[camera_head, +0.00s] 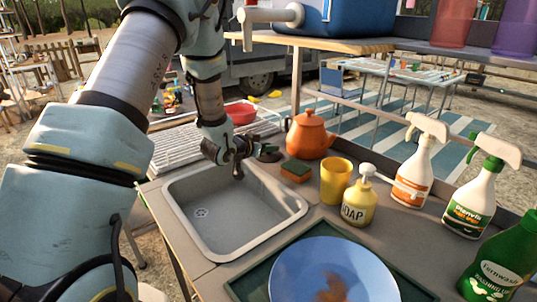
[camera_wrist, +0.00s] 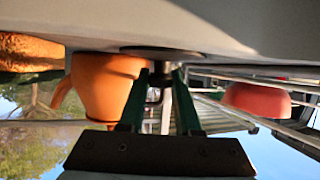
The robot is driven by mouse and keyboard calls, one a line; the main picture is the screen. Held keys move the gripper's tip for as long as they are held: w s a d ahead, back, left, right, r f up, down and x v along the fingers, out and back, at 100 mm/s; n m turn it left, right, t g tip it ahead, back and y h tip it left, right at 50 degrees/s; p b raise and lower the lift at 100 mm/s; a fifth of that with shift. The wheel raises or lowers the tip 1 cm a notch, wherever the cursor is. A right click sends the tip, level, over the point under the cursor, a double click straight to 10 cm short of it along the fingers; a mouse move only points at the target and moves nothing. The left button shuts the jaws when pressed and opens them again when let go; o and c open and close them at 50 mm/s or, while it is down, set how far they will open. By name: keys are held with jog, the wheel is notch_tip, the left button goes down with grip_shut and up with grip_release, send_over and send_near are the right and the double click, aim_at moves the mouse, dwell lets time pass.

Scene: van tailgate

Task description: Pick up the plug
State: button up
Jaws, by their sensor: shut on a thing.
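The plug (camera_head: 268,153) looks like a small dark disc at the back right corner of the sink (camera_head: 222,249). In the wrist view the plug (camera_wrist: 160,52) is a flat dark disc against the grey counter, with a small knob between my fingers. My gripper (camera_head: 250,148) reaches in from the left, low over the sink's back rim. In the wrist view my gripper (camera_wrist: 160,74) is shut on the knob. The disc looks in contact with the counter or very close to it; I cannot tell which. The fingers partly hide the knob.
An orange teapot (camera_head: 309,136) stands close right of the plug, with a sponge (camera_head: 295,171) in front. A yellow cup (camera_head: 336,181), soap bottle (camera_head: 357,200) and spray bottles (camera_head: 415,172) stand further right. A red bowl (camera_head: 240,113) is behind. A blue plate (camera_head: 330,262) lies in front.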

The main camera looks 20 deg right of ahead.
grip_shut()
jog(key=shift+r, duration=0.1)
